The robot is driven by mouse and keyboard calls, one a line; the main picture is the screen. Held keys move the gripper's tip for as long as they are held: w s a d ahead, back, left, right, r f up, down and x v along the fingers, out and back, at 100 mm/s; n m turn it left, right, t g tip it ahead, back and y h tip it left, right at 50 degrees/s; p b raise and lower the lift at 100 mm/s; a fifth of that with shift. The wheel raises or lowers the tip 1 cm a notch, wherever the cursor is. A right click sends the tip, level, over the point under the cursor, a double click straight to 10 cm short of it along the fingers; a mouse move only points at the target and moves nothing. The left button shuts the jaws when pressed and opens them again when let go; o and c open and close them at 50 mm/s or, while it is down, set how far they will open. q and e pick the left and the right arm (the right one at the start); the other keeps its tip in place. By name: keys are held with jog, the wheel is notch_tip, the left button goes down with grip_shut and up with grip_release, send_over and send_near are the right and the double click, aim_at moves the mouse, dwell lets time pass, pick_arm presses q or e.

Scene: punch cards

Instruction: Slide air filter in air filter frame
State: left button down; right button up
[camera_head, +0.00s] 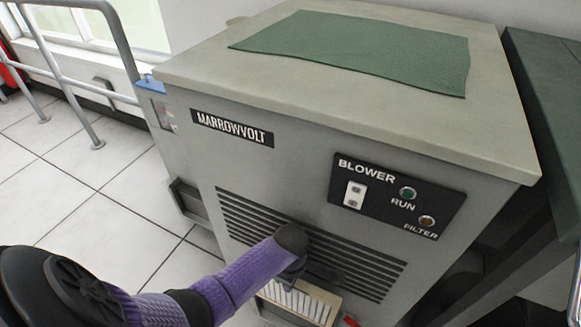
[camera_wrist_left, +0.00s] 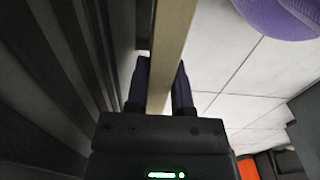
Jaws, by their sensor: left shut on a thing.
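The air filter (camera_head: 298,301), white pleats in a beige border, shows low on the cabinet front, just below the vent slats and partly behind my left arm. My left gripper (camera_head: 292,270) is at its upper edge, mostly hidden by the purple forearm. In the left wrist view, my left gripper (camera_wrist_left: 160,78) is shut on the beige edge of the filter (camera_wrist_left: 170,45), which runs between its two fingers. The air filter frame is not clearly seen, so I cannot tell how far the filter sits in it. My right gripper is not in view.
The grey Marrowvolt cabinet (camera_head: 300,165) fills the middle, with a blower panel (camera_head: 395,197), vent slats (camera_head: 330,250) and a green mat (camera_head: 360,45) on top. A small red part (camera_head: 351,321) is beside the filter. Tiled floor (camera_head: 75,205) is open at left.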

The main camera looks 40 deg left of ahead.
aim_at(291, 295)
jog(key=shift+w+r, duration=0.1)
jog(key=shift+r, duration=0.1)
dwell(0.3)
pick_arm(q)
jog(key=shift+f+b, duration=0.6)
jog(key=shift+f, duration=0.9)
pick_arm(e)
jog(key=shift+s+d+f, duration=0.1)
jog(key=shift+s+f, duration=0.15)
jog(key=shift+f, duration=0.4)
pick_arm(q)
jog(key=shift+f, duration=0.1)
jog(key=shift+f+b, duration=0.85)
jog(key=shift+f, duration=0.55)
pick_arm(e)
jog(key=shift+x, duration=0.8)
pick_arm(q)
jog(key=shift+f, duration=0.15)
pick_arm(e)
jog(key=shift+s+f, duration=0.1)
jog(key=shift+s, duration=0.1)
pick_arm(q)
jog(key=shift+f+b, duration=0.9)
jog(key=shift+f, duration=0.45)
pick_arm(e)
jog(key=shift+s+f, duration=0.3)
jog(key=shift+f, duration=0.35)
pick_arm(q)
jog(key=shift+f, duration=0.1)
